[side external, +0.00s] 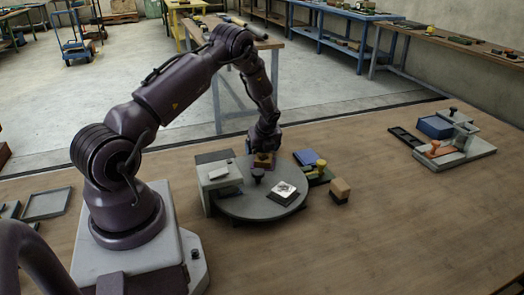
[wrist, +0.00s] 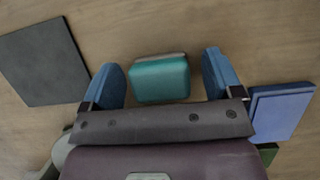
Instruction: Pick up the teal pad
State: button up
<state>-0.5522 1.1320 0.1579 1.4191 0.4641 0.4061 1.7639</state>
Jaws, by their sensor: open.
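The teal pad (wrist: 160,80) is a rounded block with a grey edge along its far side, lying over the wooden table in the wrist view. My gripper (wrist: 162,77) is open, with its two blue fingers on the left and right of the pad. A gap shows between the pad and each finger, so it is not gripped. In the side external view my gripper (side external: 264,161) is low behind the round grey plate, and I cannot make out the teal pad there.
A dark flat square (wrist: 43,62) lies left of my gripper and a blue block (wrist: 281,112) right of it. The round grey plate (side external: 245,208) carries a black knob and a printed square. A wooden block (side external: 340,190) stands to its right.

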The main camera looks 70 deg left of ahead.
jog(key=c, duration=1)
jog(key=shift+r, duration=0.15)
jog(key=shift+r, duration=0.3)
notch_tip(320, 180, up, 2)
jog(key=shift+r, duration=0.1)
jog(key=s+d+r, duration=0.9)
jog(key=s+r, duration=0.1)
jog(key=shift+d, duration=0.3)
jog(key=shift+s, duration=0.1)
